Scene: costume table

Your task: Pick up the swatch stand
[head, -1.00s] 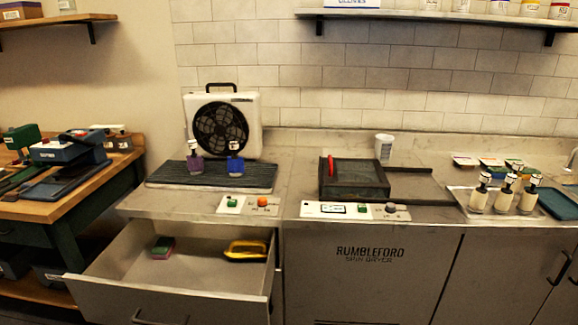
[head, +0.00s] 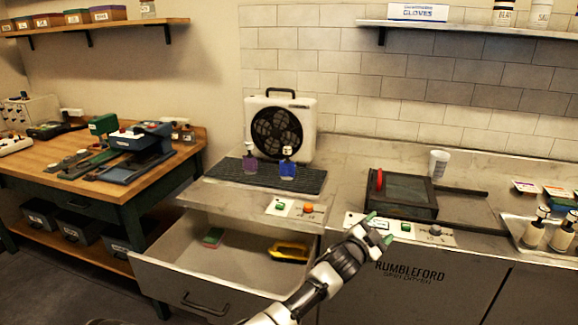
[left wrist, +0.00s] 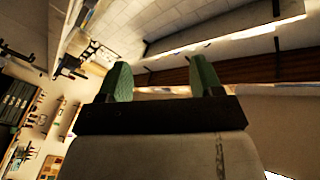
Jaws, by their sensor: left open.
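I cannot tell for sure which thing is the swatch stand. Small cards with coloured faces, a magenta one (head: 524,186) and an orange one (head: 558,192), lie at the right of the counter in the head view. My left gripper (head: 379,228) is open and empty in front of the counter's front edge, near the control panel, well left of the cards. In the left wrist view its two green fingertips (left wrist: 162,80) stand apart with nothing between them. My right gripper is not in view.
A wooden bench (head: 185,160) is at left.

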